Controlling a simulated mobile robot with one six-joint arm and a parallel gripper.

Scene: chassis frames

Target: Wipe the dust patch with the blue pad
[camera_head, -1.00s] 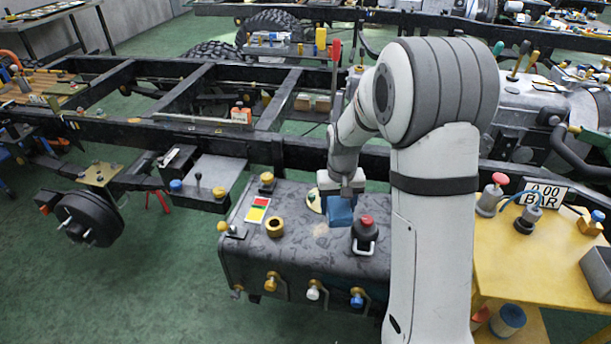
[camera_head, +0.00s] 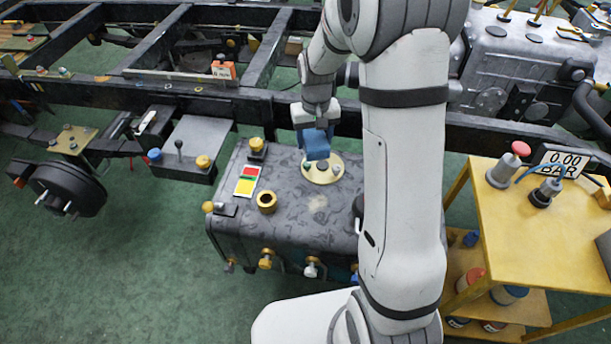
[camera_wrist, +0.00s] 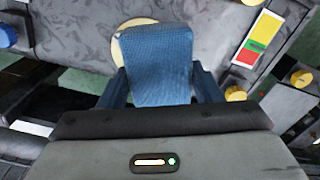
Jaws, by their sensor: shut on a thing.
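The blue pad (camera_head: 317,146) is clamped in my gripper (camera_head: 316,127). In the wrist view the pad (camera_wrist: 157,65) fills the space between my fingers, hiding most of the plate (camera_wrist: 122,28).
A gold ring (camera_head: 267,202), a red-yellow card (camera_head: 247,180) and a yellow knob (camera_head: 256,148) stand on the tank's left part. A chassis rail (camera_head: 190,100) runs behind. A yellow table (camera_head: 500,222) with a pressure display (camera_head: 563,163) stands right. My arm hides the tank's right end.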

